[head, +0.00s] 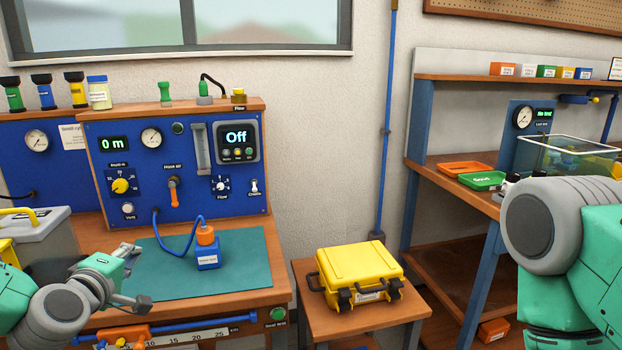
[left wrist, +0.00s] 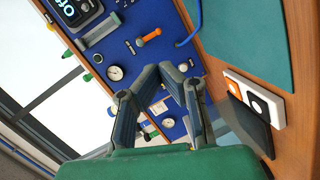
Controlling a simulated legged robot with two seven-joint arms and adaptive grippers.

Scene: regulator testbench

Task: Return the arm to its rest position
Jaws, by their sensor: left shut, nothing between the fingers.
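My left arm comes in at the lower left of the head view, low over the front left of the bench. Its left gripper (head: 130,251) is near the left edge of the teal mat (head: 245,262). In the left wrist view the two dark fingers of the left gripper (left wrist: 164,78) come together at the tips with nothing between them. The blue test panel (head: 135,195) stands behind the gripper, and the wrist view shows it tilted. My right arm fills the right edge of the head view; its gripper is out of the picture.
A blue regulator block with an orange top (head: 207,252) stands on the mat, joined to the panel by a blue hose. A grey toolbox (head: 45,240) is close by my left arm. A yellow case (head: 360,275) sits on a low table. Trays (head: 465,168) lie on the right bench.

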